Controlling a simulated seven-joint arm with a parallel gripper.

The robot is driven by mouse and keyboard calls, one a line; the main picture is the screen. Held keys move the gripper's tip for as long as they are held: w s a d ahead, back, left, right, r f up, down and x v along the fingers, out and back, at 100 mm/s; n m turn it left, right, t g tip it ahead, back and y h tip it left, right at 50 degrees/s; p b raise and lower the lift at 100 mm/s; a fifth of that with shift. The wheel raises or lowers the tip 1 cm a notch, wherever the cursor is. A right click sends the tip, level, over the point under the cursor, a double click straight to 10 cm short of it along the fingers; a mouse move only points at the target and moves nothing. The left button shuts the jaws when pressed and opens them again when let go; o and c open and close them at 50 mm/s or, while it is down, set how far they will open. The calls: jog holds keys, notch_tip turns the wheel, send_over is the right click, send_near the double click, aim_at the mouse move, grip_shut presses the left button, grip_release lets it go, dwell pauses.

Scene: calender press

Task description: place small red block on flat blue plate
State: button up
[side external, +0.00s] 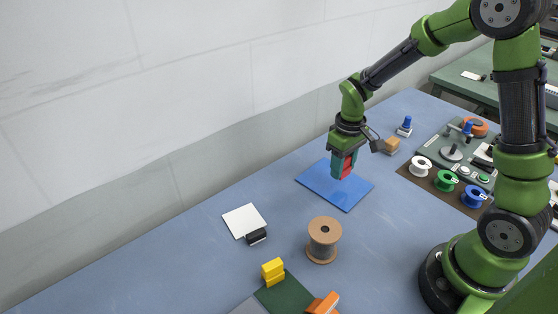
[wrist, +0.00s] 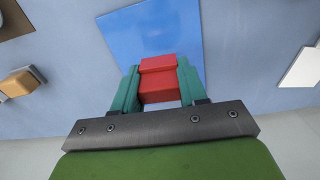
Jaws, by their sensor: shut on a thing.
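The small red block (wrist: 158,80) is held between the two teal fingers of my gripper (wrist: 158,88) in the wrist view. In the side external view the red block (side external: 347,166) shows at the fingertips of my gripper (side external: 343,168). The flat blue plate (side external: 335,188) lies on the table below. The plate also shows in the wrist view (wrist: 150,32), beyond the block. The block appears to be over the plate's back part. I cannot tell whether its underside touches the plate.
A white square pad (side external: 244,220) with a black piece (side external: 256,237) lies left of the plate. A brown spool (side external: 323,238) stands in front. A tan block (side external: 390,145) and a blue-topped piece (side external: 405,126) stand behind right. Coloured spools (side external: 445,180) stand at right.

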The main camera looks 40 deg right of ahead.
aim_at(334, 182)
jog(key=shift+w+d, duration=0.1)
jog(key=shift+w, duration=0.65)
jog(key=shift+w+f, duration=0.2)
jog(key=shift+f, duration=1.6)
jog(key=shift+f, duration=0.2)
jog(key=o, duration=1)
jog(key=shift+r, duration=0.15)
